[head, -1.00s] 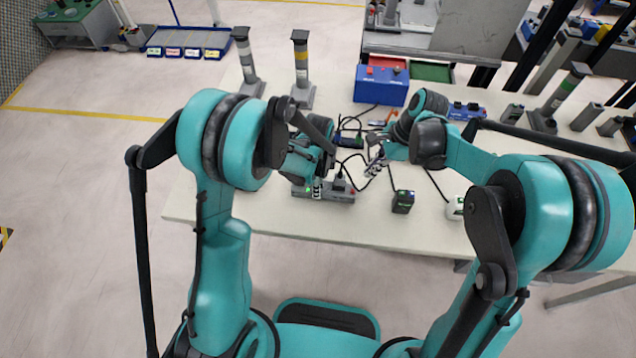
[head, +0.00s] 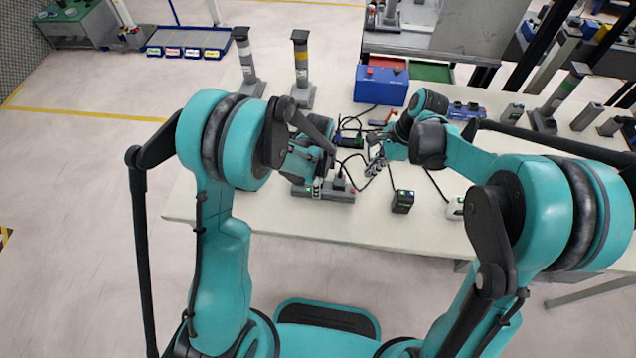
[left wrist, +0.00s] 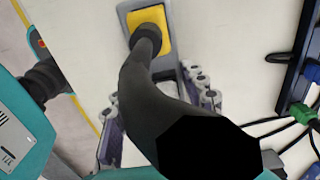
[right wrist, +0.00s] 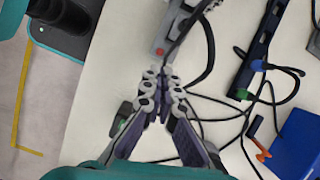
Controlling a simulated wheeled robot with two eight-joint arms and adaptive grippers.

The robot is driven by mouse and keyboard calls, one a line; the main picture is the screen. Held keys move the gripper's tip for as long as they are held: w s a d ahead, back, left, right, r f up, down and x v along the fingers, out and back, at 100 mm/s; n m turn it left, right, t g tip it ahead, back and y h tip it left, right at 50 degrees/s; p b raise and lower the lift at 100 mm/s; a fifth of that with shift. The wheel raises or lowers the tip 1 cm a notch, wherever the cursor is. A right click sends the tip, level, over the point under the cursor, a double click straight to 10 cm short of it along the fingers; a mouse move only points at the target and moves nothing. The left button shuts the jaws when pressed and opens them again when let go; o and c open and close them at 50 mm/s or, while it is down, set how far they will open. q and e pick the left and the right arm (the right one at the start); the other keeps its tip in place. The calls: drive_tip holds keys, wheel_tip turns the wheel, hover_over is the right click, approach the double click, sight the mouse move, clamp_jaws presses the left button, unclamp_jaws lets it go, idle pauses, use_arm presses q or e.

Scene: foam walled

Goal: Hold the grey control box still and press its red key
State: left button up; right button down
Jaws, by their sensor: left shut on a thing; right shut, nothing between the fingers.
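The grey control box (head: 338,195) lies on the table in the head view. Its red key (right wrist: 159,51) shows at the near end of the box (right wrist: 176,28) in the right wrist view. My left gripper (head: 318,187) is shut on the box from above. In the left wrist view, the box (left wrist: 172,20) has a yellow face with a black plug and thick cable that hides much between my fingers. My right gripper (head: 375,168) is shut and empty. In the right wrist view its tips (right wrist: 163,76) are close to the red key; contact cannot be told.
A dark block (head: 403,203) stands right of the box. A blue box (head: 382,86) with red on top is behind. A dark strip (right wrist: 258,50) with coloured plugs and loose black cables lies close to my right gripper. Two grey posts stand at the back left. The table's front is mostly clear.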

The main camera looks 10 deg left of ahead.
idle(0.3)
drive_tip(key=a+n+t+y, duration=0.1)
drive_tip(key=a+r+n+t+y, duration=0.1)
drive_tip(key=y, duration=0.1)
drive_tip(key=s+a+n+t+y, duration=0.1)
drive_tip(key=shift+a+r+y, duration=0.15)
drive_tip(key=shift+r+y, duration=0.2)
drive_tip(key=shift+y, duration=0.05)
drive_tip(key=shift+f, duration=0.1)
approach(345, 187)
drive_tip(key=shift+x, duration=2.65)
drive_tip(key=shift+f, duration=0.35)
